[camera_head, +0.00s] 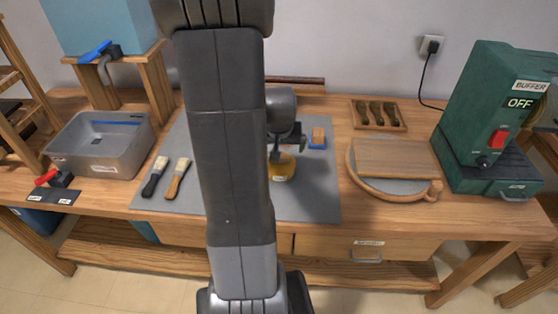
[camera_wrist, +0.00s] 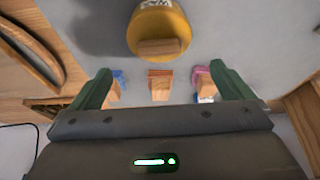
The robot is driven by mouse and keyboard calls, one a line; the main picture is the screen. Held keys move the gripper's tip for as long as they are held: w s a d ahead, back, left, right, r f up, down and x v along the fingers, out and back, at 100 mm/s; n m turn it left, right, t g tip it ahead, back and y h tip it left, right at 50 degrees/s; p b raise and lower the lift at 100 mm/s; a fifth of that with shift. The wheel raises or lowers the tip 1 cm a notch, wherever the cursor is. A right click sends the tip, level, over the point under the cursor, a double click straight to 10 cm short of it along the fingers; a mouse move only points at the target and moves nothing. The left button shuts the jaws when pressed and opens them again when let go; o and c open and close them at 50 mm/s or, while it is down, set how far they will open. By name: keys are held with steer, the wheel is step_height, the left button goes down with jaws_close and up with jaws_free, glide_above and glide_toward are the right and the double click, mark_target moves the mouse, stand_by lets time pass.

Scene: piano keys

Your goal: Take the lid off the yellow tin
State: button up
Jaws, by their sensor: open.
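The yellow tin (camera_head: 281,171) stands on the grey mat at the middle of the bench, partly hidden by my arm in the head view. In the wrist view the tin (camera_wrist: 140,38) is at the top centre, with a "WAX" label and a wooden grip-like piece (camera_wrist: 158,47) on it. I cannot tell where the lid's edge lies. My gripper (camera_wrist: 160,69) is open, its green fingers spread wide with nothing held between them. In the wrist view the tin shows beyond the fingertips, apart from them. In the head view my gripper hangs close above the tin.
Small wooden blocks with coloured bases, including an orange one (camera_wrist: 160,84), stand near the tin. Two brushes (camera_head: 177,178) and a grey tub (camera_head: 103,143) are left.

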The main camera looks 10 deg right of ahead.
mark_target(286, 166)
steer(key=shift+p+x, duration=0.3)
steer(key=shift+x, duration=3.8)
steer(key=c, duration=0.7)
